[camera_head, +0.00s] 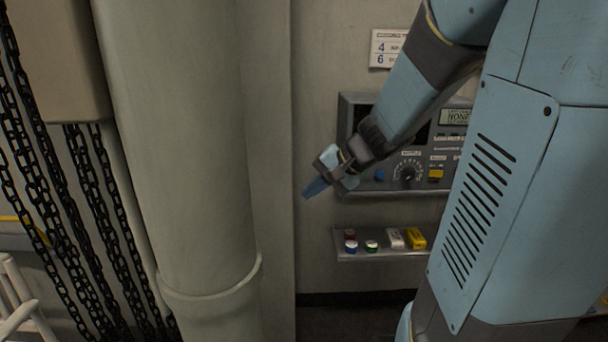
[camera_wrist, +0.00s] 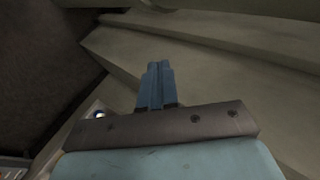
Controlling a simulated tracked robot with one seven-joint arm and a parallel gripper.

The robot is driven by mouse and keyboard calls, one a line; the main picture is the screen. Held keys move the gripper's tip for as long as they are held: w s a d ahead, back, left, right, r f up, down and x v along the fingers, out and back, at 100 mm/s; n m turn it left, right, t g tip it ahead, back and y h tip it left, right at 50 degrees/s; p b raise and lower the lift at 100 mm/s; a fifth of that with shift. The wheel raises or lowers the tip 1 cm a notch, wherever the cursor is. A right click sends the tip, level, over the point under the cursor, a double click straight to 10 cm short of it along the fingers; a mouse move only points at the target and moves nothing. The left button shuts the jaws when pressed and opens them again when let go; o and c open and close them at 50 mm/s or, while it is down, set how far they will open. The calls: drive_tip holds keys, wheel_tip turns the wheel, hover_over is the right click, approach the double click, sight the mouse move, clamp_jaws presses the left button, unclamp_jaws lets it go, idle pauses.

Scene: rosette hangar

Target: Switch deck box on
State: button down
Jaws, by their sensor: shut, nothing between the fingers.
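A grey wall panel (camera_head: 440,188), which may be the deck box, is on the wall in the head view. It carries a display (camera_head: 458,116) reading "NONE", a round dial (camera_head: 408,173), a yellow button (camera_head: 435,174) and a blue button (camera_head: 379,175). My arm hides much of its upper middle. In the wrist view the shut fingers (camera_wrist: 155,84) point toward a pale surface; the panel's controls cannot be made out there.
A small shelf (camera_head: 385,256) below the panel holds several small items. A thick pale column (camera_head: 185,150) stands left of my gripper. Black chains (camera_head: 85,220) hang at far left. A sign (camera_head: 388,48) is above the panel. Bare wall lies between column and panel.

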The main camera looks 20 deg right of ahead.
drive_tip(key=w+d+f+m+t+h, duration=0.1)
drive_tip(key=w+d+f+m+t, duration=0.2)
drive_tip(key=d, duration=0.7)
drive_tip(key=w+d+f+m+t+h, duration=0.2)
drive_tip(key=w+d+f+m+t, duration=0.1)
drive_tip(key=w+d+f+m, duration=0.5)
drive_tip(key=w+d, duration=0.1)
drive_tip(key=d, duration=0.1)
drive_tip(key=shift+w+d+m+t, duration=0.2)
drive_tip(key=shift+d+m+t, duration=0.2)
drive_tip(key=shift+w, duration=0.1)
drive_tip(key=w+d, duration=0.3)
drive_tip(key=w, duration=0.5)
drive_tip(key=shift+d, duration=0.25)
drive_tip(key=shift+w+d, duration=0.1)
drive_tip(key=shift+w, duration=0.05)
idle(0.7)
drive_tip(key=shift+w+r, duration=0.15)
drive_tip(key=shift+w, duration=0.05)
